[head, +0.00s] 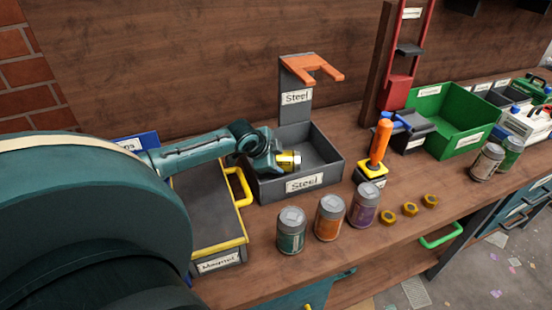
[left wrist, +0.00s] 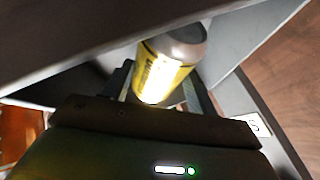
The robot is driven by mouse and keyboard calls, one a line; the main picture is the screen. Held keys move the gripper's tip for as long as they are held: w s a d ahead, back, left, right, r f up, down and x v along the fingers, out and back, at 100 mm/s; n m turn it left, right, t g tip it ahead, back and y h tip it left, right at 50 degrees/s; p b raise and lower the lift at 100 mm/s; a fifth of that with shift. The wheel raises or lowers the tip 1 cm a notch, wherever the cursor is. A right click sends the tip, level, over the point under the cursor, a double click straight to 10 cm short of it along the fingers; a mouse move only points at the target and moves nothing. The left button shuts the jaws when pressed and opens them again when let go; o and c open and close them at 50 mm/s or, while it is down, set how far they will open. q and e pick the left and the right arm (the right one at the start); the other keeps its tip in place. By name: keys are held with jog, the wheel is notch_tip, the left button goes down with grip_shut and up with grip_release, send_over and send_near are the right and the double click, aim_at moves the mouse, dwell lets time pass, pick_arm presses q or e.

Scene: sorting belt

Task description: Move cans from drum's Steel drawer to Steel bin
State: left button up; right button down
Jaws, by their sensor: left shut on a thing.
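My left gripper (head: 277,163) is shut on a yellow can with a grey end (head: 290,160). It holds the can over or inside the grey Steel bin (head: 305,185), near the bin's left side. The can also shows in the left wrist view (left wrist: 170,68), between the fingers, with the bin's grey walls around it. I cannot tell whether the can touches the bin's floor. The part of the bin's floor that shows in the head view looks empty. My right gripper is not in view. I cannot make out the drum's Steel drawer.
Several jars, including an orange-labelled one (head: 329,217), stand in front of the bin. Yellow rings (head: 410,209) lie to their right. A grey post with an orange fork (head: 312,66) rises behind the bin. A yellow-edged tray (head: 205,205) stands left, a green bin (head: 465,120) right.

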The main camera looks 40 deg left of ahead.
pick_arm(q)
jog(key=shift+f, duration=0.25)
jog(key=shift+f, duration=0.5)
jog(key=o, duration=1.1)
jog(key=shift+o, duration=0.2)
jog(key=shift+r, duration=0.55)
jog(key=p+v, duration=0.1)
jog(key=v, duration=1.1)
